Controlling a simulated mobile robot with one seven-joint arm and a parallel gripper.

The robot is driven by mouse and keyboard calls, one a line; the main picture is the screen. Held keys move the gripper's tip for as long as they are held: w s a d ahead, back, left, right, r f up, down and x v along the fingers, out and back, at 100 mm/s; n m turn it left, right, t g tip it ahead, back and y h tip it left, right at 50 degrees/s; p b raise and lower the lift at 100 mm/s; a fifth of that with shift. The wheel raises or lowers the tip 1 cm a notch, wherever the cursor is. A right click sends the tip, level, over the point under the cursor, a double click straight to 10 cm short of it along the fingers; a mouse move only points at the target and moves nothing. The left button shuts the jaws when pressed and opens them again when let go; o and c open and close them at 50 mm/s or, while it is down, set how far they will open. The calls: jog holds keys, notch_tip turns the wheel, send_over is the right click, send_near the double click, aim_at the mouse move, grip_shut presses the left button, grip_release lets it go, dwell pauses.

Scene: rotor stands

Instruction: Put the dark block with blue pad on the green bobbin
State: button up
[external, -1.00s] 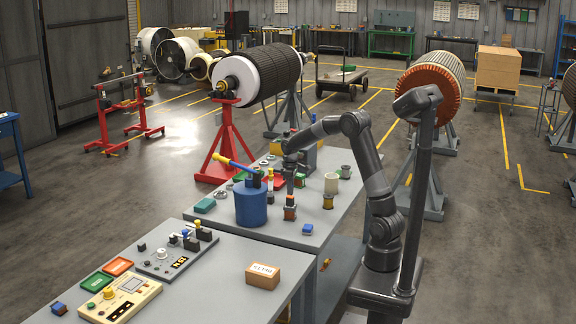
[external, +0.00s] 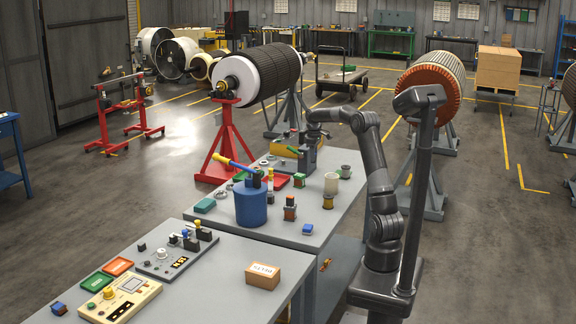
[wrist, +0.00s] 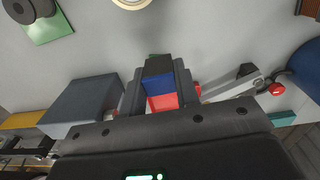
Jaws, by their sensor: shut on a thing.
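The dark block with blue pad (wrist: 159,82) is between my gripper's fingers in the wrist view, its dark part farther from the wrist and its blue face towards it. My gripper (wrist: 158,80) is shut on it. In the external view my gripper (external: 307,166) is over the far part of the bench, and the block is too small to make out there. The green bobbin (wrist: 45,20) shows at the upper left of the wrist view, with a square green flange and a dark round top. It stands at the bench's right side in the external view (external: 346,172), apart from my gripper.
A cream cup (external: 331,184) stands near the green bobbin, with a copper bobbin (external: 328,201) in front. A blue drum (external: 251,207) stands at left. A grey box (wrist: 80,105) is close left of my gripper. A red surface (wrist: 162,101) shows below the blue pad.

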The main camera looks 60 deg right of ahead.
jog(key=s+d+r, duration=0.2)
jog(key=d, duration=0.5)
send_over(299, 174)
jog(key=shift+m, duration=0.4)
jog(key=f, duration=0.7)
jog(key=shift+s+a, duration=0.2)
jog(key=shift+s, duration=0.1)
jog(key=shift+w+f, duration=0.1)
jog(key=shift+f, duration=1.9)
jog(key=shift+f, duration=0.15)
jog(key=o, duration=1)
jog(key=shift+c, duration=0.2)
